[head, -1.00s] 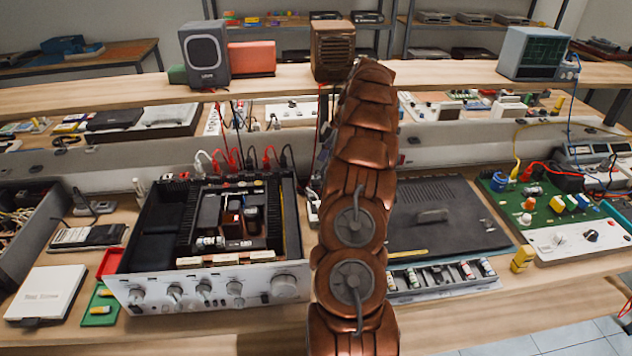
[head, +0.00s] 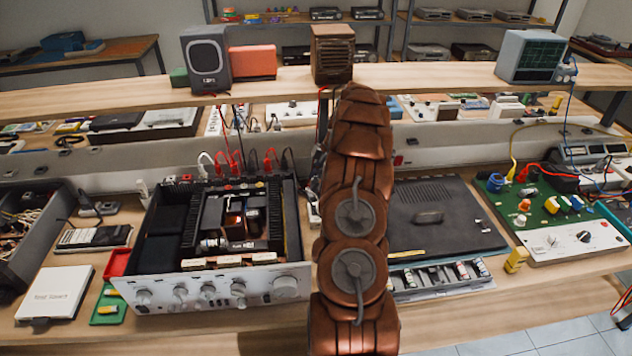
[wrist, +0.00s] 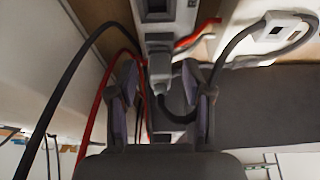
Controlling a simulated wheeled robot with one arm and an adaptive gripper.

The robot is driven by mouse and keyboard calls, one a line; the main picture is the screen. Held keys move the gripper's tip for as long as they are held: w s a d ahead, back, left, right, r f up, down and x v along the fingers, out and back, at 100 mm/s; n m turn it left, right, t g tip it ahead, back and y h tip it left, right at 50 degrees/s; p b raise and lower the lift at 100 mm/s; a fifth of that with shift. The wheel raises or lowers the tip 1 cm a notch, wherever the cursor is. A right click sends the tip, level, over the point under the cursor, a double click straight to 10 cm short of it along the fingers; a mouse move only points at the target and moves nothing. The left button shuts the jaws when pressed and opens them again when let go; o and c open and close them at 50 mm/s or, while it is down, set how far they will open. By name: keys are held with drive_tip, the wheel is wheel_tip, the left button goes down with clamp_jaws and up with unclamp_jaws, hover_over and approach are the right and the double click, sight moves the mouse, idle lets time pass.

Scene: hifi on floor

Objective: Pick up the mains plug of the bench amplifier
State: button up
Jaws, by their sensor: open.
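The bench amplifier (head: 290,285) stands open-topped on the bench, left of my arm in the head view. Red, white and black leads rise behind it. In the wrist view a grey plug-like block (wrist: 160,67) sits just below a pale socket strip (wrist: 157,14) and seems to touch it. A dark cord curves below the block. I cannot tell for certain that this is the amplifier's mains plug. My gripper (wrist: 162,82) is open, one finger on each side of the block and cord, with no clear contact. In the head view my arm hides the gripper.
In the wrist view a red lead and a black cable (wrist: 75,70) run close to the left finger. A white fitting (wrist: 275,30) with a grey cable is at upper right. In the head view a dark flat unit (head: 440,215) lies right of my arm.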

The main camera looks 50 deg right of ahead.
clamp_jaws()
idle(0.5)
